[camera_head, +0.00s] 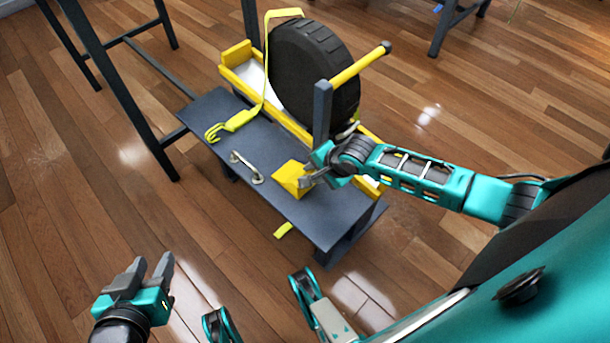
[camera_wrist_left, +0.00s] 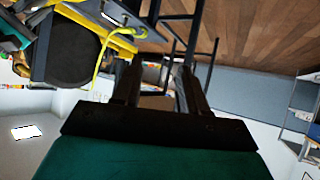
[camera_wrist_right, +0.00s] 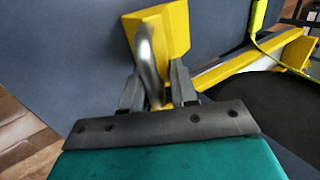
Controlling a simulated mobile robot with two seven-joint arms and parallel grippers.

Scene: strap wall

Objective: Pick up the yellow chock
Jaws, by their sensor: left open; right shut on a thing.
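The yellow chock (camera_head: 290,178) is a wedge-shaped block at the near end of the dark grey bench (camera_head: 268,190). I cannot tell whether it rests on the bench top or is just above it. In the right wrist view the chock (camera_wrist_right: 165,30) has a bent metal handle (camera_wrist_right: 148,62) running down between my fingers. My right gripper (camera_head: 308,183) is shut on this handle, and it also shows in the right wrist view (camera_wrist_right: 158,92). My left gripper (camera_head: 152,268) is open and empty over the floor, left of the bench's near end.
A black wheel (camera_head: 308,75) stands in a yellow-edged tray behind the bench, with a yellow strap (camera_head: 268,70) over it. A metal handle (camera_head: 246,167) sits left of the chock. A grey post with a yellow bar (camera_head: 360,65) rises close to my right wrist.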

